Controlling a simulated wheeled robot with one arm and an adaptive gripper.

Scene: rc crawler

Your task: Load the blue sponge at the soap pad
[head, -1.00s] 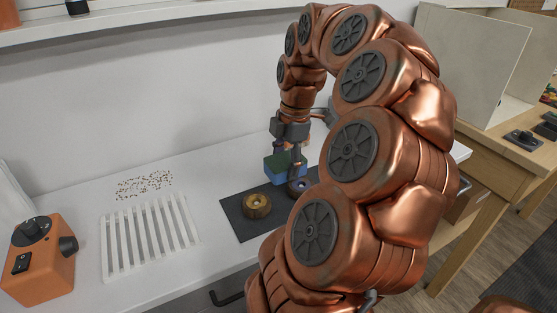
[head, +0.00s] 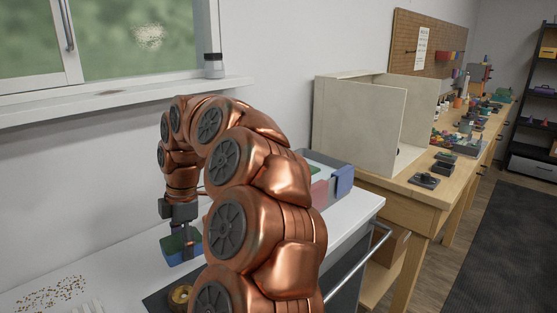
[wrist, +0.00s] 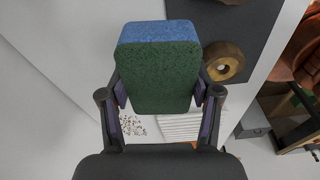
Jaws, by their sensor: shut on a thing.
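My gripper (head: 187,240) is shut on the blue sponge (head: 175,251) and holds it above the white counter, near the dark mat. In the wrist view my gripper (wrist: 160,92) has a finger on each side of the sponge (wrist: 158,30). The sponge has a blue layer and a dark green layer, and the green face is toward the wrist camera. My arm hides part of the counter and mat in the head view. I cannot make out a soap pad.
A brass-coloured ring (head: 181,294) lies on the dark mat (head: 155,303). Brown crumbs (head: 52,294) lie on the counter at lower left. A bin (head: 327,166) with a blue cloth (head: 344,181) over its edge stands right of my arm. A wooden bench (head: 420,203) lies beyond.

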